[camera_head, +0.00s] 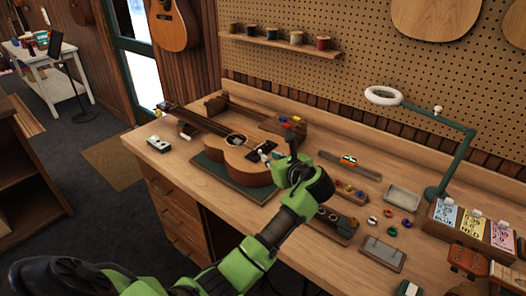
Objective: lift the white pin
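My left gripper (281,151) reaches over the right end of the ukulele (246,163). Its dark fingers are seen from behind, and I cannot tell whether they are open or shut. A small white piece (263,152), perhaps the white pin, shows by the bridge just left of the fingers. It is too small to tell whether it is in the bridge or touching a finger. The ukulele lies face up on a dark green mat (215,171), its neck toward the back left. My gripper hides part of the body's right end. My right gripper is not in view.
The bench (345,130) holds a metal tray (402,197), small coloured rings (389,213), a grey plate (383,253) and a card box (470,229) at right. A green lamp (455,160) rises behind them. A small white device (158,144) lies at the left end.

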